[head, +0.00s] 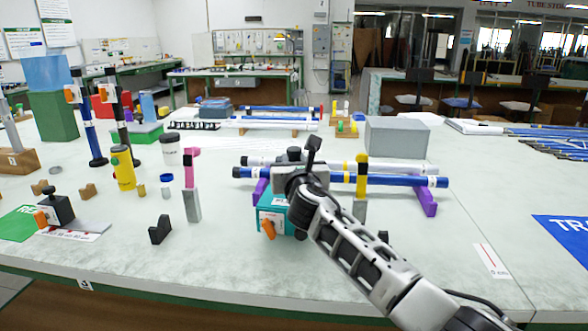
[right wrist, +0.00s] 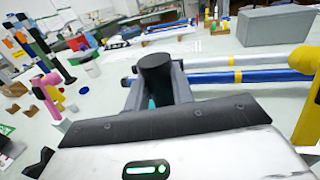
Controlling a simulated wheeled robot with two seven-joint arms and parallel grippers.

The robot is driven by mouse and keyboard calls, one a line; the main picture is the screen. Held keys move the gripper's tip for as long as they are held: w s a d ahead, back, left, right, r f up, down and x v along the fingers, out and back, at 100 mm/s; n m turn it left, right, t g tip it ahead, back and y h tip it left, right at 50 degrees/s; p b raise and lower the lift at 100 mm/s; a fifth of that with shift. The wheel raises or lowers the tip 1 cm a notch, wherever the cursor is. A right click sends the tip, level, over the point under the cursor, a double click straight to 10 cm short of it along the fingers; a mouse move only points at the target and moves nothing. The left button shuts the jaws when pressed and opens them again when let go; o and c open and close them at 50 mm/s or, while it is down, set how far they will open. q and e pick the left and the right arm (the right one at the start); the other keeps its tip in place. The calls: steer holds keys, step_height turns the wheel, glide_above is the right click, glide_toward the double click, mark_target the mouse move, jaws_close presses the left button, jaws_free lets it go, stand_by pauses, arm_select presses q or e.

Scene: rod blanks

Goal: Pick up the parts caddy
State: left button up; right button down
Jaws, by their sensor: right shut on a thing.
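My right gripper (head: 291,168) is over the box, in front of the rods. In the right wrist view my right gripper (right wrist: 155,92) is shut on a dark round grip (right wrist: 155,70), with a little teal showing below it. The gripper and arm hide much of the box's top and right side. I cannot tell whether the box touches the table. My left gripper is out of view.
Blue and white rods (head: 395,180) lie on purple supports (head: 428,198) just behind the box. A pink-topped post (head: 191,185) and a yellow bottle (head: 123,168) stand to the left. A grey box (head: 397,137) is behind. The front right of the table is mostly clear.

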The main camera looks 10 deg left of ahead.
arm_select(q)
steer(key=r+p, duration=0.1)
steer(key=p, duration=0.2)
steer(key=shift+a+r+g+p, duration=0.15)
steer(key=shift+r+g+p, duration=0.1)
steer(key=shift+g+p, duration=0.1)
arm_select(e)
steer(key=s+d+r, duration=0.1)
steer(key=s+r, duration=0.9)
steer(key=s, duration=0.4)
steer(key=shift+d, duration=0.25)
steer(key=shift+w+f, duration=0.1)
